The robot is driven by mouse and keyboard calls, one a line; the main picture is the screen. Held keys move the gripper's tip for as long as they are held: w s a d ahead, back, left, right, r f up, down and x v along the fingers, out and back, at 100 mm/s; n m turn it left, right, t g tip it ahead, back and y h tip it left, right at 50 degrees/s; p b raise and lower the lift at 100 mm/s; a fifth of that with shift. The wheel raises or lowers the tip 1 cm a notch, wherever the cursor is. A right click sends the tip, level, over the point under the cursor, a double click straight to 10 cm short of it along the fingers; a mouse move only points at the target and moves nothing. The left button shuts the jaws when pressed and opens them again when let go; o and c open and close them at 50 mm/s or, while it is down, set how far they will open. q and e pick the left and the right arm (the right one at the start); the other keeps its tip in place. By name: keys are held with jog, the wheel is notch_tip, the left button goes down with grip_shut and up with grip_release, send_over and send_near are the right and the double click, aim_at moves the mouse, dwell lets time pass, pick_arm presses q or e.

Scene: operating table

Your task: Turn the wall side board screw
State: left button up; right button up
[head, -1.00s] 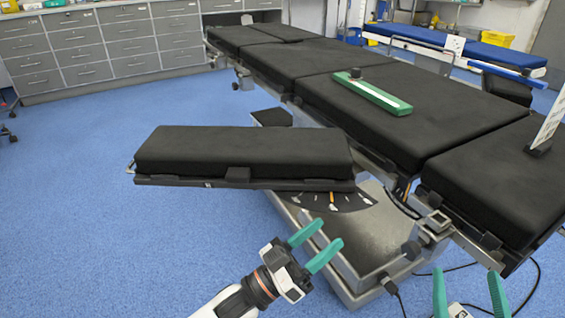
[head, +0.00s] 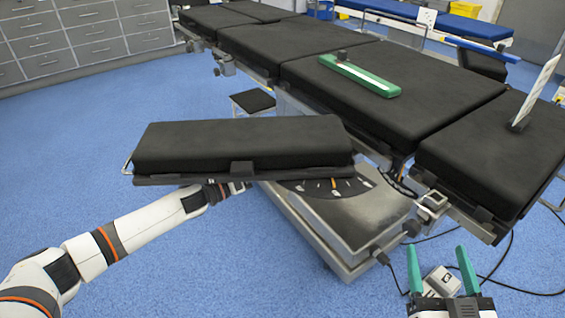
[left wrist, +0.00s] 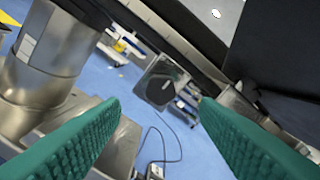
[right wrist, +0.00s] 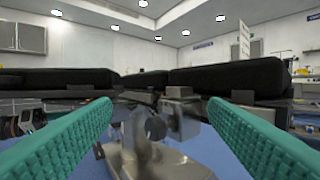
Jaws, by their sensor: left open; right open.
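The side board (head: 245,143) is a black padded board sticking out left from the operating table (head: 340,60) in the head view. My left arm reaches under it, and the board hides my left gripper there. In the left wrist view my left gripper (left wrist: 160,105) is open, its green fingers apart. A round dark knob (left wrist: 158,86) on a metal block, which looks like the screw, shows between and beyond the fingertips, apart from them. My right gripper (head: 438,255) is open and empty in front of the table's near end; its fingers also show in the right wrist view (right wrist: 160,112).
The metal table base (head: 345,215) stands under the table, close to my left arm. A green and white bar (head: 360,75) lies on the table pad. Cables run on the floor at right. Grey drawers (head: 80,35) stand at the back left. The blue floor at left is clear.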

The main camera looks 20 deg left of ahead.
pick_arm(q)
jog(key=b+x, duration=0.1)
jog(key=x, duration=0.5)
jog(key=shift+w+d, duration=0.25)
jog(key=shift+w, duration=0.05)
pick_arm(e)
notch_tip(320, 180, up, 6)
jog(key=s+t+y, duration=0.1)
jog(key=s+t, duration=0.1)
jog(key=t, duration=0.2)
jog(key=shift+s+a+t+y, duration=0.15)
jog(key=shift+s+t+y, duration=0.1)
jog(key=shift+t+y, duration=0.15)
